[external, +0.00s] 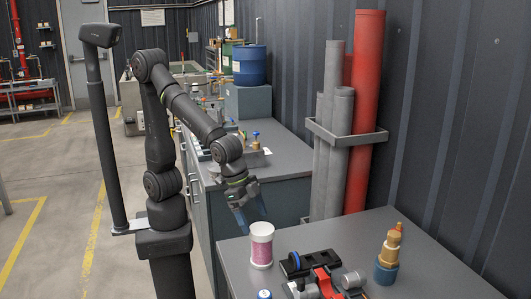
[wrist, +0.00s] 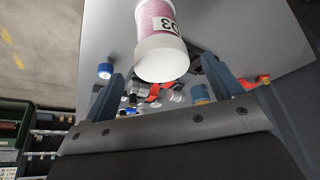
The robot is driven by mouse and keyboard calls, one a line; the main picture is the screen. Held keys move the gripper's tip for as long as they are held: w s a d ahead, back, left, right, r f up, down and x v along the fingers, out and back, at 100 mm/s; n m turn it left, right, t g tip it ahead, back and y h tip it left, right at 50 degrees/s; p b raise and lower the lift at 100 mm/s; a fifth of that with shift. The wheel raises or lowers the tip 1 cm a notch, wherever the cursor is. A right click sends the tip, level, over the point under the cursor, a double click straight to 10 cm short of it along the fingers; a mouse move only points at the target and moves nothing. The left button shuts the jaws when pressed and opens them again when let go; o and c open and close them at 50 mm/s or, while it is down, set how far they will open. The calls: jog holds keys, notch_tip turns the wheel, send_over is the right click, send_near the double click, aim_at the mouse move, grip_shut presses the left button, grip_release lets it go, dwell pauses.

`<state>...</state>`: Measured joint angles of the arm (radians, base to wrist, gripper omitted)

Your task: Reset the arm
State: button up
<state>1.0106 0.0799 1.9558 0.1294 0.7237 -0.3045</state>
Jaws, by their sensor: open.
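A white and pink labelled container (external: 261,245) stands on the worktop just to the right of and below the gripper. In the wrist view the container (wrist: 162,40) appears ahead of the fingers, apart from them.
The worktop (external: 430,265) also holds a black and red fixture (external: 318,268) with grey fittings, a brass fitting on a blue base (external: 388,258) and a blue-capped item (external: 264,294). Grey and red pipes (external: 365,110) stand in a wall rack behind. Open floor lies left.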

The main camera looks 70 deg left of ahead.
aim_at(262, 229)
jog(key=x, duration=0.7)
jog(key=shift+f, duration=0.25)
jog(key=shift+r, duration=0.15)
jog(key=v, duration=1.2)
jog(key=x, duration=1.2)
jog(key=shift+f, duration=0.3)
jog(key=r, duration=0.5)
jog(key=shift+s+d, duration=0.1)
jog(key=shift+s, duration=0.15)
jog(key=shift+s+r, duration=0.15)
jog(key=shift+s, duration=0.2)
